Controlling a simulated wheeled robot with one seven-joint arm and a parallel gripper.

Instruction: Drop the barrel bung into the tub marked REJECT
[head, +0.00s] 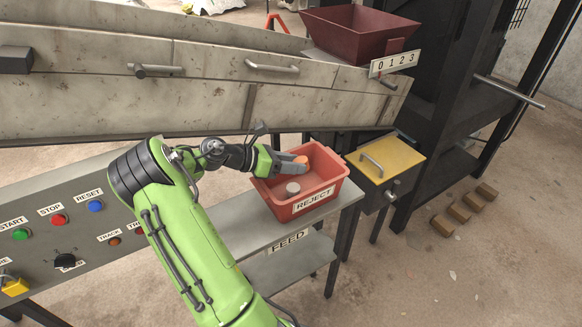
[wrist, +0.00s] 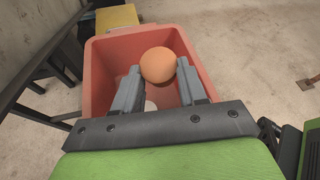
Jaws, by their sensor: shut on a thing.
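The red tub marked REJECT (head: 286,212) stands on the grey shelf, its label facing the front right. My gripper (head: 296,165) reaches in from the left with its fingers over the tub's opening. It is shut on an orange, rounded piece, which looks like the barrel bung (head: 301,159). In the wrist view the orange bung (wrist: 158,65) sits between the two grey fingertips, with the tub (wrist: 97,75) around and below it. A pale, round, short piece (head: 293,188) lies inside the tub, mostly hidden behind my gripper in the wrist view.
The grey shelf marked FEED (head: 250,222) runs under the tub. A yellow-topped box (head: 398,158) with a handle stands right of the tub. The long grey trommel housing (head: 200,95) is behind my arm. A button panel (head: 75,235) is at left.

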